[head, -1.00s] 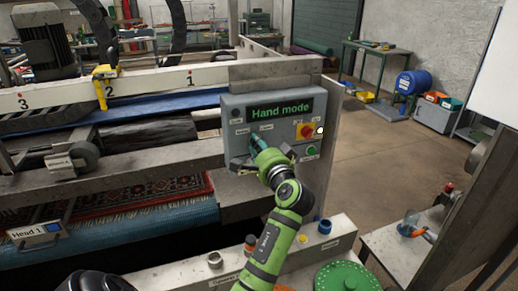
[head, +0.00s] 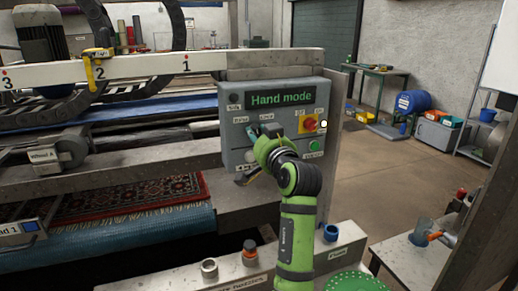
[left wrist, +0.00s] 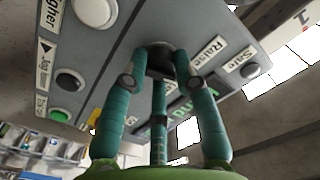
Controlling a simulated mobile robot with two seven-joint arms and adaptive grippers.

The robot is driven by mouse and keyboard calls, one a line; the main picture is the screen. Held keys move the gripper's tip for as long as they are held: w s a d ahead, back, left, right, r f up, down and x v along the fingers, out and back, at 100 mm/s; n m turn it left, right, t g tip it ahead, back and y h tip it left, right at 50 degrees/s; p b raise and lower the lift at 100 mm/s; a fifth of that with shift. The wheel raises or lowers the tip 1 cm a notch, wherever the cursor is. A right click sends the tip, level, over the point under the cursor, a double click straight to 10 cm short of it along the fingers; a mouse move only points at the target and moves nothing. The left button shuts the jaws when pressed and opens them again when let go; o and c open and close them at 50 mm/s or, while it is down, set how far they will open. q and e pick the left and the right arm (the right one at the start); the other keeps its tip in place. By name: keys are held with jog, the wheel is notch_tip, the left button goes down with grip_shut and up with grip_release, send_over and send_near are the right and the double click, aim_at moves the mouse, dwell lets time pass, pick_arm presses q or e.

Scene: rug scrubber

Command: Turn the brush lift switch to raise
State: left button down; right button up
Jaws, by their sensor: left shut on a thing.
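The grey control box (head: 235,150) carries a green "Hand mode" display (head: 281,98). The brush lift switch (left wrist: 160,58) is a dark round knob beside the "Raise" label (left wrist: 207,54) in the left wrist view. My left gripper (head: 256,136) reaches the box from the front. In the left wrist view its teal fingers (left wrist: 160,75) are closed around the knob. The fingers and palm hide most of the knob, so its pointing direction cannot be told. In the head view the gripper covers it. My right gripper is not in view.
A red-and-yellow switch (head: 309,123) and a green button (head: 314,146) sit right of my gripper on the box. A white button (left wrist: 96,10) is close in the left wrist view. A patterned rug (head: 130,197) lies left. Open floor (head: 385,165) is to the right.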

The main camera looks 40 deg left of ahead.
pick_arm(q)
jog(key=n+b, duration=0.2)
jog(key=n, duration=0.1)
jog(key=shift+b, duration=0.4)
jog(key=shift+r+n+b, duration=0.15)
jog(key=shift+n+b, duration=0.55)
jog(key=shift+n, duration=0.4)
jog(key=c, duration=1)
grip_release()
jog(key=shift+a, duration=0.15)
